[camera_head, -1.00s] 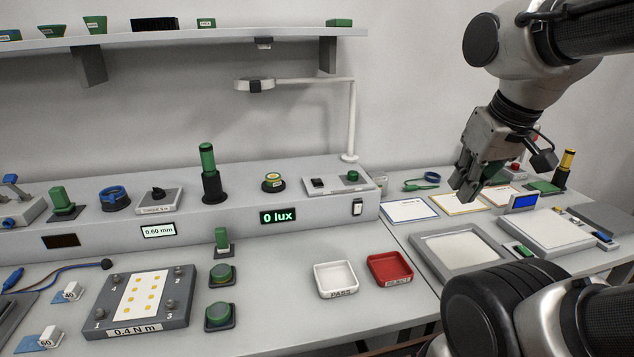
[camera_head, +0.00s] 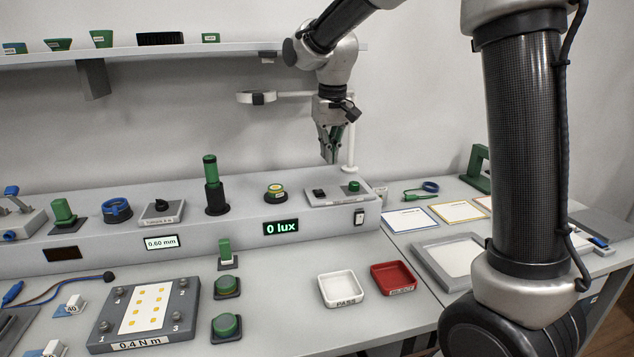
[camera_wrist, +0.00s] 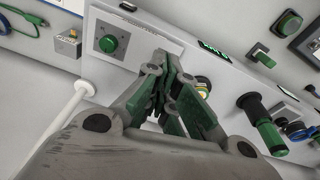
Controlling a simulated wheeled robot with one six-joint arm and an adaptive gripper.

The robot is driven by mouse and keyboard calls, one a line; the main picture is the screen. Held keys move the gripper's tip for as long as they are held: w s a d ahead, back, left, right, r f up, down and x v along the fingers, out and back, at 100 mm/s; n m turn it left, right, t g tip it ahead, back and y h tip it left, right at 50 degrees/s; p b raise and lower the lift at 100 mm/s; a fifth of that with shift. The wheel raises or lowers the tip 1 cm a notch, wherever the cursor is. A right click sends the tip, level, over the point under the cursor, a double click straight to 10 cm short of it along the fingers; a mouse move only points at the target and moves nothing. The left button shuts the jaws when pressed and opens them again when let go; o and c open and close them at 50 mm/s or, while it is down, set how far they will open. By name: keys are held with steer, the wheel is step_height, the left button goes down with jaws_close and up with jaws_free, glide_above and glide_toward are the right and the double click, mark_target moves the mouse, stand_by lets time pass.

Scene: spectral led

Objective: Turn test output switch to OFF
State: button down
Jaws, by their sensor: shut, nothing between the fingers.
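A pale control panel (camera_head: 337,200) lies on top of the raised grey bench ledge. It carries a small black switch (camera_head: 318,193) and a round green knob (camera_head: 354,186). A white rocker switch (camera_head: 359,217) sits on the ledge's front face below it. No readable label shows which of these is the test output switch. My gripper (camera_head: 329,158) is above the panel, fingers pointing down, apart from it. In the wrist view the shut, empty fingers (camera_wrist: 172,62) are beside the green knob (camera_wrist: 109,43).
A lamp arm on a white post (camera_head: 351,150) stands close behind my gripper. Left of the panel are a yellow-and-black button (camera_head: 275,192) and a tall green-and-black cylinder (camera_head: 213,185). A white PASS tray (camera_head: 341,289) and a red tray (camera_head: 393,278) lie in front.

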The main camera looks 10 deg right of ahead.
steer(key=w+a+r+m+t, duration=0.1)
steer(key=w+r, duration=0.3)
glide_toward(320, 192)
steer(key=shift+m, duration=0.3)
steer(key=w+f, duration=0.2)
steer(key=f, duration=0.1)
steer(key=w+f, duration=0.1)
steer(key=f, duration=0.1)
steer(key=shift+d+f, duration=0.15)
steer(key=shift+f, duration=0.05)
steer(key=shift+s+f, duration=0.1)
steer(key=shift+f, duration=0.35)
steer(key=shift+s+f, duration=0.2)
steer(key=shift+f, duration=0.1)
steer(key=shift+s+f, duration=0.25)
steer(key=shift+f, duration=0.05)
steer(key=shift+s, duration=0.25)
steer(key=shift+w, duration=0.1)
